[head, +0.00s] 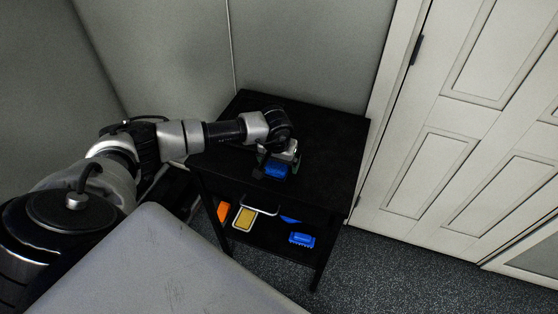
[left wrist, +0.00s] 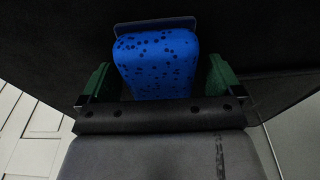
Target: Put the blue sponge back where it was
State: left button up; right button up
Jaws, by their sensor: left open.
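The blue sponge (head: 276,171), with dark spots, is at the black top of the small table (head: 330,137). In the left wrist view the sponge (left wrist: 158,65) lies between the two green fingers of my left gripper (left wrist: 158,78). Dark gaps show beside it, so the fingers are open around it rather than closed on it. A thin dark-blue rim (left wrist: 155,22) shows just beyond the sponge's far end; I cannot tell what it belongs to. In the head view my left gripper (head: 277,166) is low over the tabletop and partly hides the sponge. My right gripper is not in view.
The lower shelf holds an orange item (head: 223,211), a yellow item in a pale frame (head: 244,218), a blue block-like item (head: 302,240) and another blue piece (head: 290,219). Walls stand behind and left; a white panelled door (head: 470,150) is right. The tabletop's right side is clear.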

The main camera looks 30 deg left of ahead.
aim_at(277, 164)
pick_arm(q)
jog(key=shift+r, duration=0.5)
notch_tip(277, 164, up, 11)
jog(key=s+b, duration=0.1)
jog(key=shift+s+d+b, duration=0.25)
jog(key=shift+s+b, duration=0.15)
